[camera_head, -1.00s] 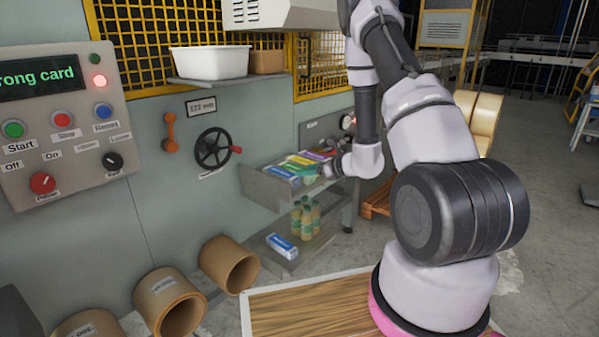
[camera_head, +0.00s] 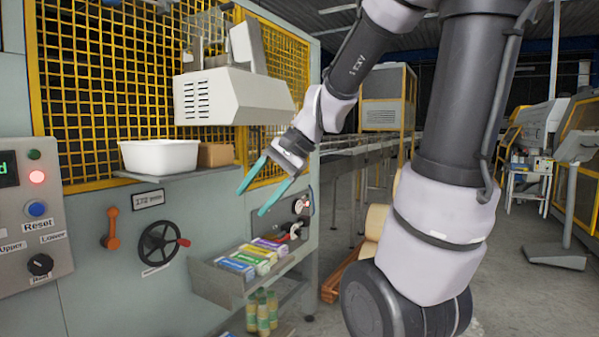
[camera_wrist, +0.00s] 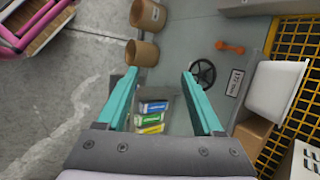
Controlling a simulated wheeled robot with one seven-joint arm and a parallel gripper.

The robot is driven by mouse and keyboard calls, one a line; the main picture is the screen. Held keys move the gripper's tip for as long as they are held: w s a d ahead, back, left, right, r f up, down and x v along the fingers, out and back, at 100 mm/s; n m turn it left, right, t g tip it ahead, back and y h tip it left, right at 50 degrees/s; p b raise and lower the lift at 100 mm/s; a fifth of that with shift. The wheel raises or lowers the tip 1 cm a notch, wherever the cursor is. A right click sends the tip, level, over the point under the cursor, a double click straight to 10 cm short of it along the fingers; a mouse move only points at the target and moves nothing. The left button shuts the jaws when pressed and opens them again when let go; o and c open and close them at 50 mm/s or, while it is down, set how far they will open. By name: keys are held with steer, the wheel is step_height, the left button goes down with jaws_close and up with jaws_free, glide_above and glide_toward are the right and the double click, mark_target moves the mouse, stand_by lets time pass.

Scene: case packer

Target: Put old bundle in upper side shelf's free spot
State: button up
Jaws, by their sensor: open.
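The upper side shelf (camera_head: 212,284) is a grey tray holding a row of card bundles: a blue one (camera_head: 235,267), a green one (camera_head: 247,260), a yellow one (camera_head: 258,252) and a purple one (camera_head: 270,245). I cannot tell which is the old bundle. My gripper (camera_head: 251,203) has teal fingers, open and empty, pointing down-left above the shelf, clear of the bundles. In the wrist view, a blue bundle (camera_wrist: 153,107) and others show between and beyond the fingers. The free spot cannot be made out clearly.
Below are several bottles (camera_head: 263,312) on the lower shelf. A white bin (camera_head: 159,156) and a brown box (camera_head: 215,155) stand on a wall ledge up left. A handwheel (camera_head: 159,242) and an orange lever (camera_head: 111,229) project from the panel. The air around my gripper is free.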

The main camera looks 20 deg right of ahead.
steer(key=s+d+r+n+t+h, duration=0.4)
steer(key=s+d+r+h, duration=0.1)
steer(key=s+d, duration=0.1)
steer(key=shift+s+d+r, duration=0.15)
steer(key=shift+d+r, duration=0.05)
steer(key=shift+d, duration=0.3)
